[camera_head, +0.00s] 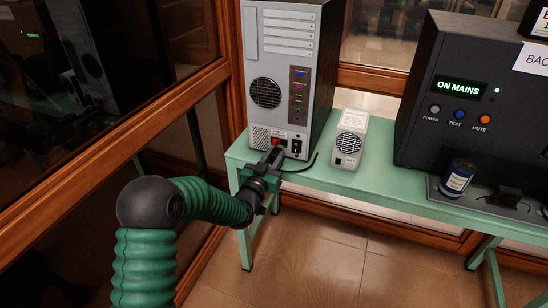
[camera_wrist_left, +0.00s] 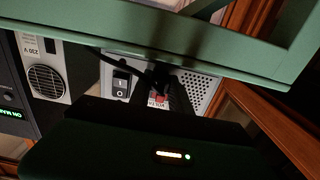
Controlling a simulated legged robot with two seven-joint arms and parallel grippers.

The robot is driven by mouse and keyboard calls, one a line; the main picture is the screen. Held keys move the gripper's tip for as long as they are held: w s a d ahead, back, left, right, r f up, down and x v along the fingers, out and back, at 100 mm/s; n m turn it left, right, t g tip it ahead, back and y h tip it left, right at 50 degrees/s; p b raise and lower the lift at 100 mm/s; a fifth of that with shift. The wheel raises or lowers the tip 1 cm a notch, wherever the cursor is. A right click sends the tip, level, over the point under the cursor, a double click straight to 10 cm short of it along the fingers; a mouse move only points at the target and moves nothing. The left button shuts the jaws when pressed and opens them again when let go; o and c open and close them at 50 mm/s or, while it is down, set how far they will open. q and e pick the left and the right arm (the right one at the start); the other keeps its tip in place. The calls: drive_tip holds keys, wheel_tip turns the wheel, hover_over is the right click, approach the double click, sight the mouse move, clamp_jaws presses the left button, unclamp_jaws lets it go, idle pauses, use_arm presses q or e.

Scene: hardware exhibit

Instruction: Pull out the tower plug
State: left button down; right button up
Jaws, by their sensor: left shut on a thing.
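The grey computer tower (camera_head: 312,95) stands on the green bench with its back panel facing me. It also shows upside down in the wrist view (camera_wrist_left: 207,86). My left gripper (camera_head: 274,157) is at the low part of that panel, beside the black rocker switch (camera_head: 297,147). It is shut on the dark tower plug (camera_wrist_left: 157,78), which the fingers mostly hide in the head view. A black cord (camera_head: 308,166) runs from there along the bench to the right. Whether the plug is still seated in its socket cannot be told. My right gripper is out of view.
A small white box with a round grille (camera_head: 349,140) stands right of the tower. A large black power unit (camera_head: 462,100) stands farther right, its display reading ON MAINS. A blue can (camera_head: 457,178) is in front of it. Wooden window frames close in the left and back.

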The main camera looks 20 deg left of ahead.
sight(273, 158)
use_arm(q)
drive_tip(key=shift+s, duration=0.1)
idle(0.7)
drive_tip(key=shift+s+f, duration=0.15)
drive_tip(key=shift+s, duration=0.2)
drive_tip(key=shift+s+a+r, duration=0.1)
drive_tip(key=shift+s+r, duration=0.1)
drive_tip(key=shift+s, duration=0.95)
drive_tip(key=shift+w, duration=0.1)
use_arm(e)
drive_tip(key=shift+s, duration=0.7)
use_arm(q)
drive_tip(key=c, duration=1.2)
unclamp_jaws()
drive_tip(key=s+p, duration=0.1)
drive_tip(key=s, duration=1.5)
drive_tip(key=shift+s+a+p, duration=0.35)
drive_tip(key=shift+s+p, duration=0.05)
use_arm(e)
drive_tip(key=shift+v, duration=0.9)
